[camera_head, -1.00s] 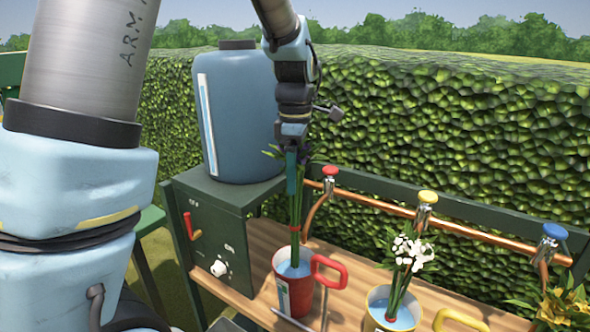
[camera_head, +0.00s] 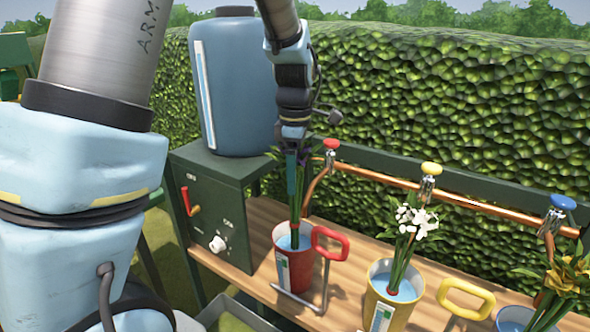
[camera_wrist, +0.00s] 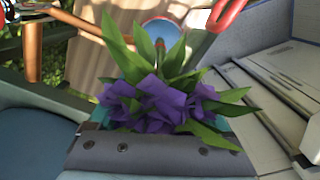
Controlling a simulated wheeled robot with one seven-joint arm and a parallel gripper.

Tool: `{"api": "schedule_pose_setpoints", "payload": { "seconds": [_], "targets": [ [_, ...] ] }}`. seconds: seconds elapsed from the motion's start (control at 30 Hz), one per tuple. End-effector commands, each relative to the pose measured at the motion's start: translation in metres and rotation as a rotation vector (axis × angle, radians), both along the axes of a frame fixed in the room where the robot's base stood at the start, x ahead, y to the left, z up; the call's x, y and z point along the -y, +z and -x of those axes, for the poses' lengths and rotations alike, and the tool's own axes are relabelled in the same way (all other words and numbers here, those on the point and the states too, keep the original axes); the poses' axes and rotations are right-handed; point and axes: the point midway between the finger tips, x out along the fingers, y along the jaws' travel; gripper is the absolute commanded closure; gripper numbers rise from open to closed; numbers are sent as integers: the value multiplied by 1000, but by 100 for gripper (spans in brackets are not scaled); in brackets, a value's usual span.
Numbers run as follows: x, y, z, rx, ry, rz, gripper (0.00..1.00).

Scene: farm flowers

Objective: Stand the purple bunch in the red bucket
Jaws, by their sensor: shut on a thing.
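The purple bunch (camera_wrist: 165,100) has violet blooms and long green leaves, and fills the middle of the wrist view. My gripper (camera_head: 292,190) is shut on its stems just below the blooms. In the head view the green stems (camera_head: 295,228) hang down upright inside the rim of the red bucket (camera_head: 306,268), which holds blue water. Whether the stem ends touch the bottom is hidden by the bucket wall. The bucket stands on the wooden bench, its red handle (camera_head: 331,243) to the right.
A yellow bucket (camera_head: 408,308) with white flowers (camera_head: 416,220) stands to the right, and a blue bucket (camera_head: 515,318) with yellow flowers beyond it. Taps on a copper pipe (camera_head: 390,187) run behind. A blue tank (camera_head: 232,90) on a green box (camera_head: 222,190) stands left.

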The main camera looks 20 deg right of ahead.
Motion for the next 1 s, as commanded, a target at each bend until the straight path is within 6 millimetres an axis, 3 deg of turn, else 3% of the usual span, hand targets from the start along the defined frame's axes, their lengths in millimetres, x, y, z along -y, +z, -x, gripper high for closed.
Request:
{"api": "schedule_pose_setpoints", "payload": {
  "seconds": [0.5, 1.0],
  "targets": [
    [0, -40, 0, -1, 1, 0, 100],
    [0, -51, 0, 0, 0, 0, 100]
  ]
}}
